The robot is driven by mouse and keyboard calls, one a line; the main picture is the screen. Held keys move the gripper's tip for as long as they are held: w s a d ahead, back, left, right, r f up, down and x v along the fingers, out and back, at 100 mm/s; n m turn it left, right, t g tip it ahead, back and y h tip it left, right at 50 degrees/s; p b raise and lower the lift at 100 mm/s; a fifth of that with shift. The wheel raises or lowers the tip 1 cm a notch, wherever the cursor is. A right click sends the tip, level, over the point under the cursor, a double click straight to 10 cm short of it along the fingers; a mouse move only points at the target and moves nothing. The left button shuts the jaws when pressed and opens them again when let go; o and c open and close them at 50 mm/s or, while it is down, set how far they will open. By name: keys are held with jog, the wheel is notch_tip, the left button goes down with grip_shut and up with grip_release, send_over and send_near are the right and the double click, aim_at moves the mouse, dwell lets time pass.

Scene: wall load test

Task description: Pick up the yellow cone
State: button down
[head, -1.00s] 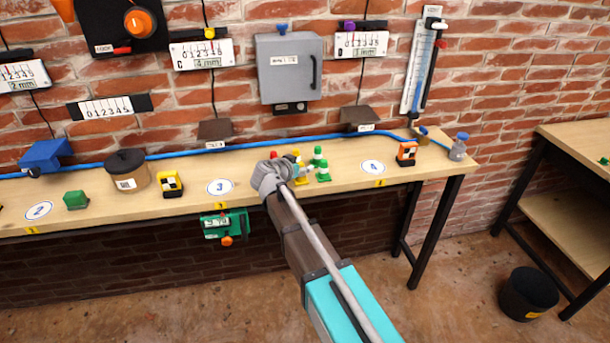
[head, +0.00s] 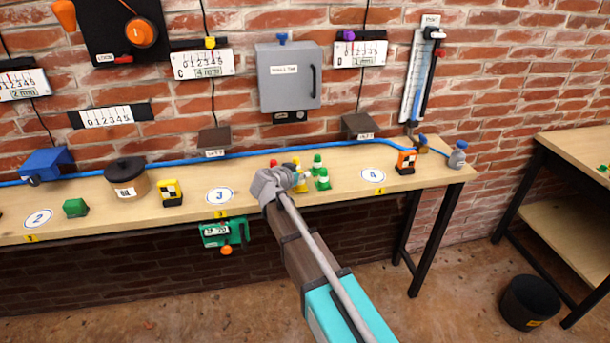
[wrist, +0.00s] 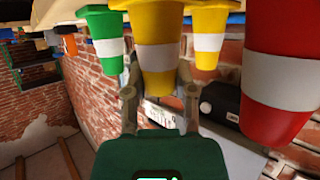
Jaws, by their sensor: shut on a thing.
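My gripper (wrist: 158,75) is shut on a yellow cone (wrist: 155,22) with a white band, which shows between its two fingers in the wrist view. In the wrist view the cones appear upside down, with their wide ends at the top. A second yellow cone (wrist: 208,20) is just behind, a green cone (wrist: 102,28) is at left, and a red cone (wrist: 280,70) is close at right. In the head view my gripper (head: 293,179) is at the cone group on the workbench and hides part of it. I cannot tell whether the held cone is clear of the bench.
The workbench (head: 345,188) also carries a yellow-black block (head: 171,195), a brown pot (head: 128,184) and an orange-black block (head: 405,163). A grey box (head: 288,80) hangs on the brick wall, and a blue cable (head: 240,155) runs along the back.

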aim_at(301, 171)
jog(key=shift+r+p, duration=1.45)
jog(key=shift+r, duration=0.15)
jog(key=r+p+v, duration=0.1)
jog(key=p+v, duration=0.4)
jog(key=v, duration=0.3)
jog(key=d+r+p+v, duration=0.1)
jog(key=p+v, duration=0.3)
jog(key=v, duration=0.4)
jog(key=shift+r+p, duration=0.35)
jog(key=shift+r, duration=0.35)
jog(key=shift+d, duration=0.1)
